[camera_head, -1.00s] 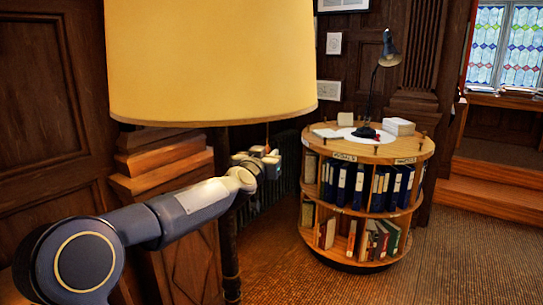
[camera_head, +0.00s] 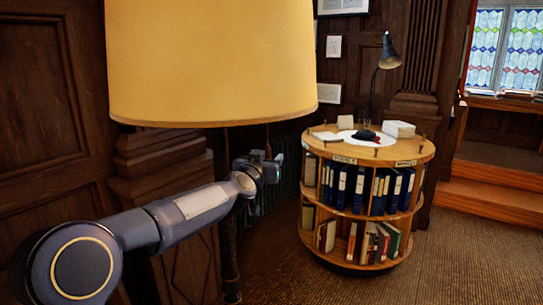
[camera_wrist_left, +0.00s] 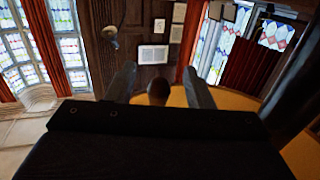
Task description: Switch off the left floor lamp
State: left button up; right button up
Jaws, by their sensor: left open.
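The left floor lamp's large yellow shade (camera_head: 212,62) fills the upper left of the head view. It looks dull and unlit. Its dark pole (camera_head: 229,262) runs down behind my left arm. My left gripper (camera_head: 268,166) is just below the shade's right part, beside the pole. In the left wrist view its two fingers (camera_wrist_left: 160,84) stand apart. A small dark brown rounded knob (camera_wrist_left: 158,92) shows between them, with the shade (camera_wrist_left: 236,101) behind. I cannot tell whether the fingers touch the knob. My right gripper is out of view.
A round wooden bookcase (camera_head: 368,151) with binders and books stands to the right. A dark desk lamp (camera_head: 387,55) is on its top. Dark wall panels (camera_head: 45,90) and a wooden ledge (camera_head: 160,165) are at the left. The carpet (camera_head: 450,255) at the right front is clear.

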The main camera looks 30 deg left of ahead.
pick_arm(q)
jog(key=s+d+b, duration=0.1)
jog(key=s, duration=0.6)
jog(key=shift+s+d+b, duration=0.25)
jog(key=shift+b, duration=0.05)
dwell(0.3)
jog(key=s+d+f+g+h, duration=0.2)
jog(key=s+d+f+g, duration=0.2)
jog(key=s+f, duration=0.4)
jog(key=s+d+f+g+h, duration=0.2)
jog(key=s+d+f+g, duration=0.2)
jog(key=s+f, duration=0.5)
jog(key=s+d+f+g+h, duration=0.3)
jog(key=s+d+f, duration=0.5)
jog(key=s, duration=0.8)
jog(key=shift+f+m+g, duration=0.3)
jog(key=shift+f+g, duration=0.2)
jog(key=shift+f, duration=0.05)
jog(key=shift+w, duration=0.1)
